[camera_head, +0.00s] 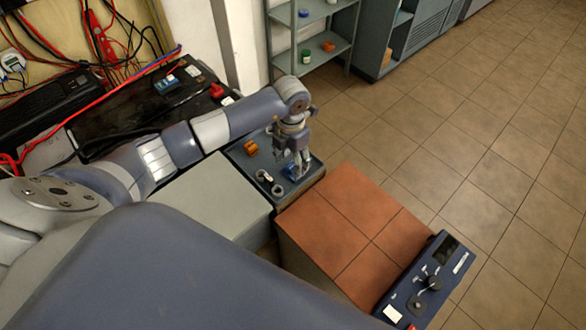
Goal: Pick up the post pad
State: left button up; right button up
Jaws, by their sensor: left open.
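My left gripper (297,164) points down over the dark blue-grey tray (312,177) and is open. A small blue object (289,172) lies on the tray at the fingertips, partly hidden by them; I cannot tell whether they touch it. Left of it lie two small pale metallic pieces, one (264,176) behind the other (277,190). An orange piece (250,147) sits at the tray's back left. I cannot tell for certain which of these small items is the post pad. My right gripper is not in view.
A light grey surface (212,198) adjoins the tray on the left. A red-tiled top (350,222) with a blue control box (432,280) stands front right. A black battery (140,115) with red cables is behind left. A shelf (328,50) stands behind; tiled floor on the right is clear.

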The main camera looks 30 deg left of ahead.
aim_at(292, 166)
pick_arm(q)
notch_tip(292, 166, down, 4)
jog(key=shift+w+r, duration=0.1)
jog(key=shift+r, duration=0.15)
jog(key=c, duration=0.5)
jog(key=shift+r, duration=0.1)
jog(key=shift+r, duration=0.6)
jog(key=shift+s+d+r+b, duration=0.15)
jog(key=shift+r+b, duration=0.05)
jog(key=shift+r, duration=0.35)
jog(key=shift+s+d+r+b, duration=0.1)
jog(key=shift+s+r+b, duration=0.05)
jog(key=shift+r, duration=0.35)
jog(key=s+d, duration=0.2)
jog(key=s, duration=0.2)
jog(key=s+d+r+b, duration=0.1)
jog(key=s+d, duration=0.2)
jog(key=s, duration=0.2)
jog(key=s+d+b, duration=0.1)
jog(key=s+d, duration=0.1)
jog(key=s, duration=0.2)
jog(key=shift+s+d+r, duration=0.15)
jog(key=shift+d+r, duration=0.1)
jog(key=shift+d, duration=0.1)
